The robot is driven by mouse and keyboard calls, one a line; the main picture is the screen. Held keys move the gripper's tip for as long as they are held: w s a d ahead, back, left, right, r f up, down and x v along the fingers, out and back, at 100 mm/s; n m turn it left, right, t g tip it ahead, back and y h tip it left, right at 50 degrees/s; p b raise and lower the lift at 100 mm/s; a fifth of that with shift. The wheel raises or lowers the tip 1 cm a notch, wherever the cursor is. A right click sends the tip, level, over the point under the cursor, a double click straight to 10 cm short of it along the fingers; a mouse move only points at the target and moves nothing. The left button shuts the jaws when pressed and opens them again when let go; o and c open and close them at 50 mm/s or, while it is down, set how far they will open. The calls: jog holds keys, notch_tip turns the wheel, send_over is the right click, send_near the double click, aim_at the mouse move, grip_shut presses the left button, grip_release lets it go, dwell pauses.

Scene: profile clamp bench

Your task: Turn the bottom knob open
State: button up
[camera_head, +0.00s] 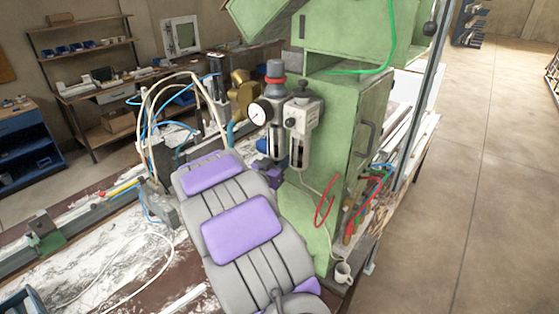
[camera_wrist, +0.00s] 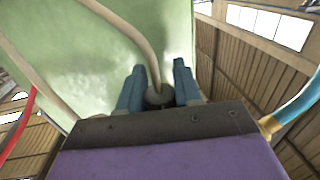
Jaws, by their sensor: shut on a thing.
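In the wrist view, a small dark round knob (camera_wrist: 158,98) sits between the two blue-grey fingers of my gripper (camera_wrist: 159,86). The fingers are shut on its sides. A tan hose (camera_wrist: 138,35) runs up the picture from the knob, in front of a green panel (camera_wrist: 90,50). In the head view, the filter-regulator unit (camera_head: 299,117), with a gauge (camera_head: 259,112) and a red-banded top knob (camera_head: 275,69), is fixed by the green machine. My arm crosses below it. My fingertips and the held knob cannot be made out there.
The green machine (camera_head: 345,120) stands close on the right, with a dark handle (camera_head: 367,138). White tubes (camera_head: 195,85) loop at left. Open floor (camera_head: 480,200) lies at right.

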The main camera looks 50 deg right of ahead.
jog(key=shift+r+m+g+p, duration=0.1)
jog(key=shift+m+g+p, duration=0.2)
jog(key=shift+p, duration=0.25)
jog(key=m+g+p, duration=0.1)
jog(key=g+p, duration=0.1)
jog(key=p, duration=0.1)
jog(key=shift+m+g, duration=0.4)
jog(key=shift+s+a+m+g+y, duration=0.2)
jog(key=shift+m+g+y, duration=0.55)
jog(key=shift+m+g, duration=1.15)
jog(key=shift+s+d+m+g+y, duration=0.1)
jog(key=shift+s+m+g+y, duration=0.2)
jog(key=shift+m+g+y, duration=1.45)
jog(key=shift+s+a+m+g+h, duration=0.2)
jog(key=shift+m+g, duration=0.75)
jog(key=shift+g, duration=2)
jog(key=shift+s+m+g+y, duration=0.1)
jog(key=shift+m+g+y, duration=0.4)
jog(key=shift+y, duration=0.1)
